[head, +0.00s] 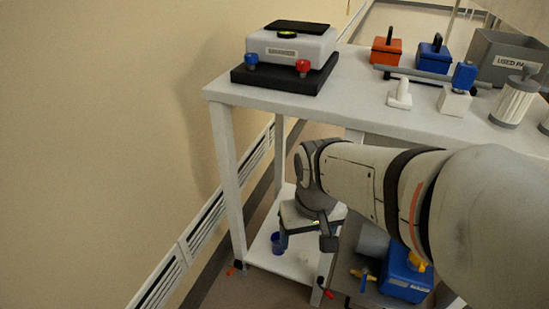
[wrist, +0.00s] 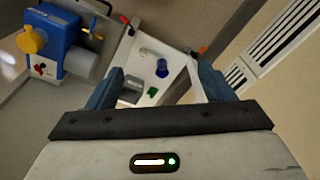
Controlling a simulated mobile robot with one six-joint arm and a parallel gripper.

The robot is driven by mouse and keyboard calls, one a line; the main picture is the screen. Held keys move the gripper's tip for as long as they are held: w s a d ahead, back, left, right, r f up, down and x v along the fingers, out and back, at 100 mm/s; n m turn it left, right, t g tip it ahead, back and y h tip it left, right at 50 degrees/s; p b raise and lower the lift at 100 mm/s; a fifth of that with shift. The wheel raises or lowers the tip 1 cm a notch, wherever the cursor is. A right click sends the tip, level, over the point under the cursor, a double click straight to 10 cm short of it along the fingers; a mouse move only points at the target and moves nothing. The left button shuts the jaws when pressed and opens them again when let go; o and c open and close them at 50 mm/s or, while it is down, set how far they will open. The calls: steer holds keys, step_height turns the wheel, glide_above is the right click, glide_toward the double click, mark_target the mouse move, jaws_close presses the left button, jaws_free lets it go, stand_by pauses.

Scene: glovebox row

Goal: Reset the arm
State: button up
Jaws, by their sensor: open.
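My gripper (wrist: 158,92) shows in the wrist view with its two dark fingers spread wide and nothing between them. It points down toward the lower shelf. In the head view my arm reaches in from the right, and my gripper hangs beside the white table's front edge, below the tabletop. Part of the gripper is hidden by my wrist there.
The white table (head: 350,105) carries a scale-like device (head: 292,45), an orange box (head: 386,51), a blue box (head: 434,57), a white filter (head: 514,98) and a grey bin (head: 505,55). A blue pump (head: 405,277) stands low beside my arm. Floor at left is clear along the wall.

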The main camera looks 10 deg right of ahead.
step_height(320, 180, up, 32)
steer(key=t+p, duration=0.1)
steer(key=p, duration=2.8)
steer(key=shift+s, duration=0.25)
steer(key=shift+d+r, duration=0.1)
